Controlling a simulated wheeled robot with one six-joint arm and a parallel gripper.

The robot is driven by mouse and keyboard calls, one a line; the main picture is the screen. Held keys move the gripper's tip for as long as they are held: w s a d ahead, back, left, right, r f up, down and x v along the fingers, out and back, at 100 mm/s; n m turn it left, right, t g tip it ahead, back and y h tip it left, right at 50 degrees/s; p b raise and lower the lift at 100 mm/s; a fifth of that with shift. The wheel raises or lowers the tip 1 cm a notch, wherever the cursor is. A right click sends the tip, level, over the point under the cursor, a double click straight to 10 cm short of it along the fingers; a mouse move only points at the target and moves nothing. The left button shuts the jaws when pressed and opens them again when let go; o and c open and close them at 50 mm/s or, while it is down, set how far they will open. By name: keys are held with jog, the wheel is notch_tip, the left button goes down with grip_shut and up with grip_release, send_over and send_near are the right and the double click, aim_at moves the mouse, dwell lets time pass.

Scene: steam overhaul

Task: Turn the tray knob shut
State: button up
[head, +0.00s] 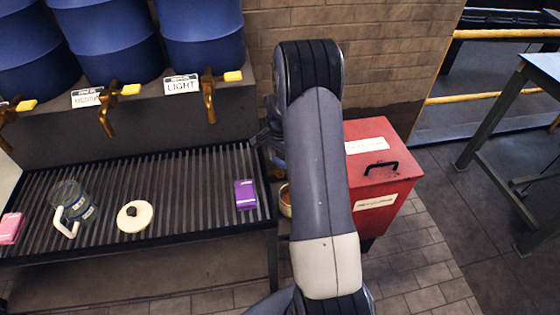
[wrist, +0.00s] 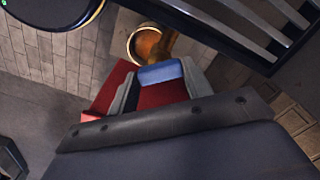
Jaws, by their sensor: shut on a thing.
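In the wrist view my gripper (wrist: 160,84) has its two grey fingers on either side of a blue handle piece (wrist: 161,73), which I take to be the tray knob. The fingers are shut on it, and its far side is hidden. A brass-coloured part shows just beyond the blue piece, in front of a pale-rimmed bowl (wrist: 133,45). The slatted drip tray (wrist: 262,28) runs above and to the right of the knob. In the head view my arm hides most of the gripper and the knob, by the right end of the drip tray (head: 150,175).
A red box (head: 385,205) with a black handle stands right of my arm. On the drip tray are a glass jug (head: 70,200), a round white lid (head: 134,218), a purple pack (head: 245,195) and a pink pack (head: 10,228). Blue barrels (head: 112,40) with brass taps stand behind.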

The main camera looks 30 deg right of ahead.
aim_at(280, 161)
jog(key=m+b, duration=0.1)
jog(key=m, duration=0.3)
jog(key=shift+m, duration=0.3)
jog(key=shift+m+b, duration=0.5)
jog(key=shift+m, duration=1.2)
jog(key=o, duration=1)
jog(key=shift+r, duration=0.15)
notch_tip(280, 161, up, 11)
jog(key=shift+f, duration=0.2)
